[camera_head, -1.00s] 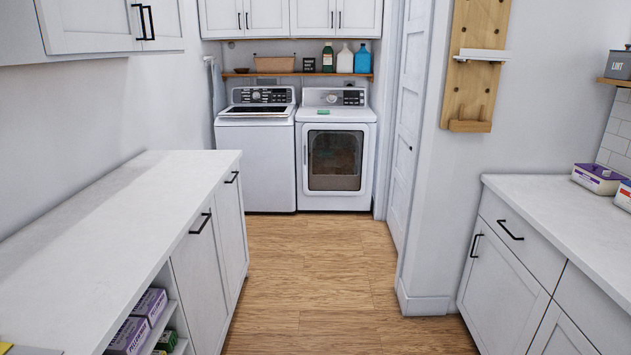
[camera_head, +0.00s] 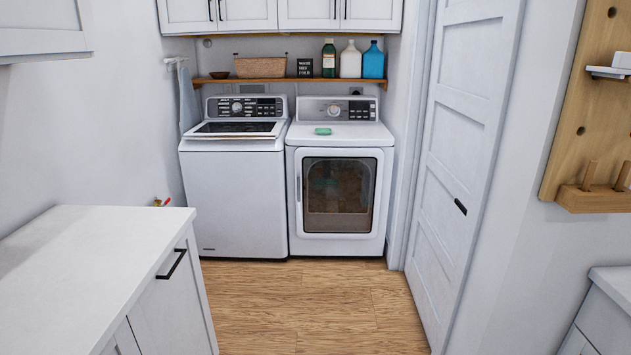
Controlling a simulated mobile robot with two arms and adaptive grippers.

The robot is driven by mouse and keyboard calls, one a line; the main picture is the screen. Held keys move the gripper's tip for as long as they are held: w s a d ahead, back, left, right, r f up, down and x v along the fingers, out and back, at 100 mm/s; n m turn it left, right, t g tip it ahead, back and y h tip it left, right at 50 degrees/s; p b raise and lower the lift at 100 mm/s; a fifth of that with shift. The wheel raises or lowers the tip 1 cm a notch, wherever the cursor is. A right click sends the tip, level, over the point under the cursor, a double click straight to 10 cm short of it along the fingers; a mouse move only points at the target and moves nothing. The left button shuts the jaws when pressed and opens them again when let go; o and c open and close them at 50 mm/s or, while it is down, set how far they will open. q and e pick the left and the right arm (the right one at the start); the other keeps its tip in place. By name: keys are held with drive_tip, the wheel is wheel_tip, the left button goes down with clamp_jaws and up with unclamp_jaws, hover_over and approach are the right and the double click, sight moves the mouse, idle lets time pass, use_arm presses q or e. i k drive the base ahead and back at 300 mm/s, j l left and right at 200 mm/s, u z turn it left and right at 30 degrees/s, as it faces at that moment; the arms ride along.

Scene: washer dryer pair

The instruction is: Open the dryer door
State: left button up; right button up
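The dryer (camera_head: 340,222) is the white front-loading machine at the back, on the right of the pair. Its door (camera_head: 372,193) has a dark window and looks shut. A slim vertical handle (camera_head: 298,189) shows at the door's left edge. A small green item (camera_head: 322,131) lies on the dryer's top. The dryer stands some way ahead of me across the floor. Neither of my grippers is in view.
The white top-loading washer (camera_head: 235,210) stands close on the dryer's left. A counter (camera_head: 75,260) runs along the left. A white panelled door (camera_head: 461,150) and wall are on the right, with another counter (camera_head: 612,288) at lower right. The wood floor (camera_head: 300,310) between is clear.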

sight(338, 191)
drive_tip(key=i, duration=2.35)
